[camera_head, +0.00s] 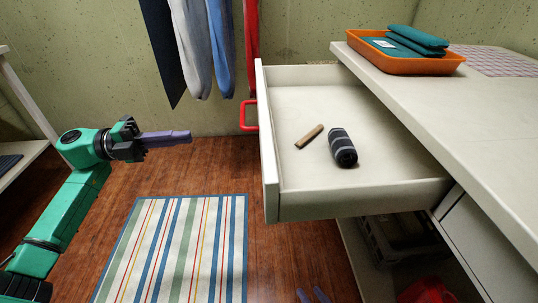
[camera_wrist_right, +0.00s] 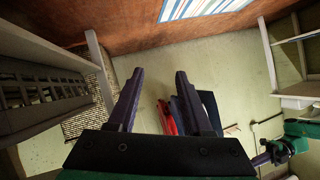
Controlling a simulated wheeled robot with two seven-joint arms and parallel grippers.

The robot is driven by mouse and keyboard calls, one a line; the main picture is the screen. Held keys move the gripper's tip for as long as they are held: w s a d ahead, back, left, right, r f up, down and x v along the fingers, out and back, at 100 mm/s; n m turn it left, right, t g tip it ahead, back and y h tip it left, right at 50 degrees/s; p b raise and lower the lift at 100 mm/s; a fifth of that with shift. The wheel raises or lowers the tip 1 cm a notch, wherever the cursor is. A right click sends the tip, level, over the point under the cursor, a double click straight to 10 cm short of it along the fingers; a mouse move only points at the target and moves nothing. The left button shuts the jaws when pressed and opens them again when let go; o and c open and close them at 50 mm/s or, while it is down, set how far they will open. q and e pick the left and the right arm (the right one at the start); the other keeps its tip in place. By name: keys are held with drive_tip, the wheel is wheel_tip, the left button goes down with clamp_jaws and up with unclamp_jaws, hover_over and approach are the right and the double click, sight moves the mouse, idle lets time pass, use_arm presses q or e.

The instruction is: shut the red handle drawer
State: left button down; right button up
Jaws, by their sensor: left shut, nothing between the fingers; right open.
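The white drawer (camera_head: 273,203) is pulled well out of the counter. Its red handle (camera_head: 243,116) is on the front panel, which faces left in the head view. A brown bar (camera_head: 309,136) and a dark striped roll (camera_head: 342,147) lie inside. My left gripper (camera_head: 190,137) is shut and empty, left of the drawer front and apart from the handle. My right gripper (camera_head: 313,295) shows only its fingertips at the bottom edge, below the drawer. In the right wrist view it (camera_wrist_right: 160,76) is open with nothing between its fingers.
An orange tray (camera_head: 365,60) with folded teal cloths (camera_head: 415,40) stands on the counter (camera_head: 455,105). A grey crate (camera_head: 375,240) and a red item (camera_head: 428,291) sit below. Clothes (camera_head: 200,45) hang behind. A striped rug (camera_head: 175,250) lies on the floor; a white shelf (camera_head: 28,95) is left.

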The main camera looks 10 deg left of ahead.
use_arm(q)
drive_tip(key=w+d+g+b, duration=0.1)
drive_tip(key=w+d, duration=0.1)
drive_tip(key=d, duration=1.1)
drive_tip(key=shift+w+d+r+m, duration=0.15)
drive_tip(key=shift+w+d+m, duration=0.05)
drive_tip(key=shift+d+m, duration=0.2)
use_arm(e)
drive_tip(key=shift+w+a+f+t, duration=0.2)
drive_tip(key=shift+f+t, duration=0.2)
drive_tip(key=shift+f, duration=0.2)
